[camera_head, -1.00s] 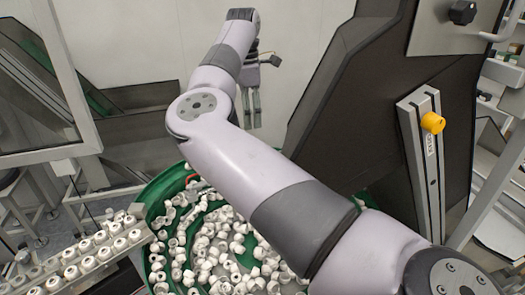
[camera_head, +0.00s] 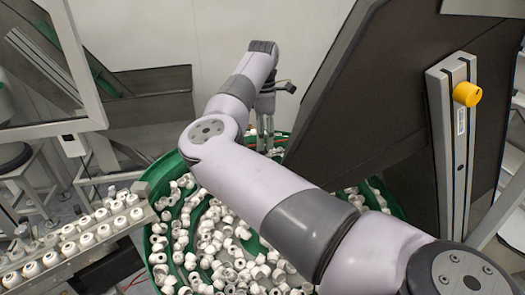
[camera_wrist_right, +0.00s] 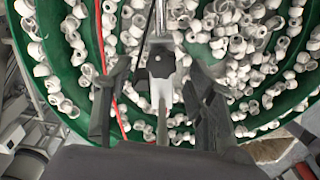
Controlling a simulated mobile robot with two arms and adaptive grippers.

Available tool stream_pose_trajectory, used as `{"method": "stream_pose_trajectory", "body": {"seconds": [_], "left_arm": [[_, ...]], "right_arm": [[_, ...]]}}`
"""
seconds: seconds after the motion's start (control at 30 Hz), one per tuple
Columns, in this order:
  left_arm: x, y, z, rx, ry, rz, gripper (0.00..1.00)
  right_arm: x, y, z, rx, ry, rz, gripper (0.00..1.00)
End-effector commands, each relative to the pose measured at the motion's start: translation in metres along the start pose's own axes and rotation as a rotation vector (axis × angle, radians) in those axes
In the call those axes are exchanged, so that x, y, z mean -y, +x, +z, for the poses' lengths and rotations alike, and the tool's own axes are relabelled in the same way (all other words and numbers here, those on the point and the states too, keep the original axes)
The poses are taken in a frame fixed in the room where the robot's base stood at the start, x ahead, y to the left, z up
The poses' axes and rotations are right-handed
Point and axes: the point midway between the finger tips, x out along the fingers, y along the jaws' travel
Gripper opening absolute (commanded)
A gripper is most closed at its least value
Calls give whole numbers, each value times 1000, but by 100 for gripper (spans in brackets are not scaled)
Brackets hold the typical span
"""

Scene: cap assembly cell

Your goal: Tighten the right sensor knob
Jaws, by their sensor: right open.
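A yellow knob (camera_head: 467,93) sits on an upright grey metal profile (camera_head: 453,150) at the right in the head view. I cannot tell whether it is the right sensor knob. My right gripper (camera_head: 265,134) points down over the far part of the green bowl, well left of the yellow knob. In the right wrist view its two dark fingers (camera_wrist_right: 155,112) stand apart. A metal bracket with a dark part (camera_wrist_right: 161,62) shows between them, and I see nothing gripped. My left gripper is not in view.
A green bowl (camera_head: 150,192) holds many white caps. A rail with rows of white caps (camera_head: 88,238) runs at the lower left. A large dark panel (camera_head: 365,115) stands between my right arm and the yellow knob. A thin red line (camera_wrist_right: 101,40) passes near one finger.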

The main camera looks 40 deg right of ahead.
Motion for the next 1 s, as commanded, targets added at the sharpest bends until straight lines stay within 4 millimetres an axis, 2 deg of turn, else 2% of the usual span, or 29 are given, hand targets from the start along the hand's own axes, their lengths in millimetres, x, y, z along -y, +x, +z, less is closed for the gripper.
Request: {"method": "stream_pose_trajectory", "body": {"seconds": [0.03, 0.2, 0.57, 1.0], "left_arm": [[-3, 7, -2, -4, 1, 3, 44], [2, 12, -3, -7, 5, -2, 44], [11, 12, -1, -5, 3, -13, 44], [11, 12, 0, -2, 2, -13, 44]], "right_arm": [[0, 11, 0, 1, -1, -1, 51], [0, 24, 0, 1, -1, -1, 51], [0, 27, 0, 0, -1, 0, 50], [0, 27, 0, 1, 0, 0, 21]]}}
